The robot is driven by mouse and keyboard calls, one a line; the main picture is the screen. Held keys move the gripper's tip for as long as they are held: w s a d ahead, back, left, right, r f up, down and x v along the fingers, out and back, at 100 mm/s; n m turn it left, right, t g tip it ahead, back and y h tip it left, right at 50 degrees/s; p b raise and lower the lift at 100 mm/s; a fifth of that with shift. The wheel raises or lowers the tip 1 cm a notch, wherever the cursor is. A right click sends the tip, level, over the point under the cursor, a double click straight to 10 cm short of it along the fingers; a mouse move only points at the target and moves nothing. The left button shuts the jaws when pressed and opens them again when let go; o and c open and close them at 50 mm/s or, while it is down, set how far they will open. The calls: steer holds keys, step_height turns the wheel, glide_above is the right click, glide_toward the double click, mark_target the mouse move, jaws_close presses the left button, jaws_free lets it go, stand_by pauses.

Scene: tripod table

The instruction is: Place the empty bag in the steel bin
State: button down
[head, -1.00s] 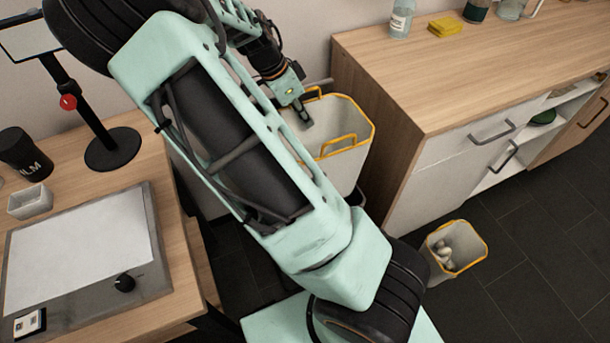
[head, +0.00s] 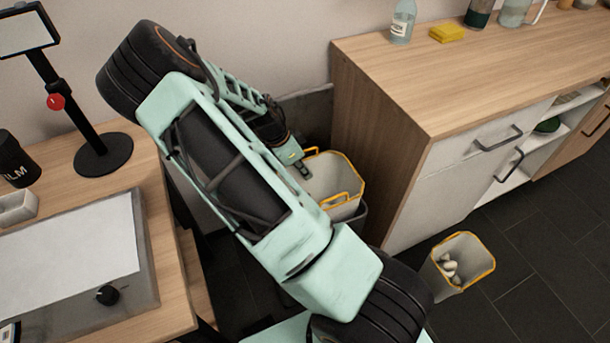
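The empty bag (head: 345,174) is pale with a yellow rim and yellow handles, upright in the gap between the table and the wooden cabinet. Its lower part is inside the steel bin (head: 354,222), of which only a dark grey rim and a bit of wall show below the bag. Whether the bag touches the bin's bottom is hidden. My gripper (head: 304,172) points down at the bag's left rim, by the back handle, and appears shut on it. The fingertips are small and partly unclear.
A second yellow-rimmed bag (head: 463,262) with several whitish items stands on the dark floor at right. The cabinet (head: 405,150) closes in the bin's right side. The table (head: 172,285) with a grey board and black stand is at left.

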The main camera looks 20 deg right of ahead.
steer(key=shift+f, duration=0.45)
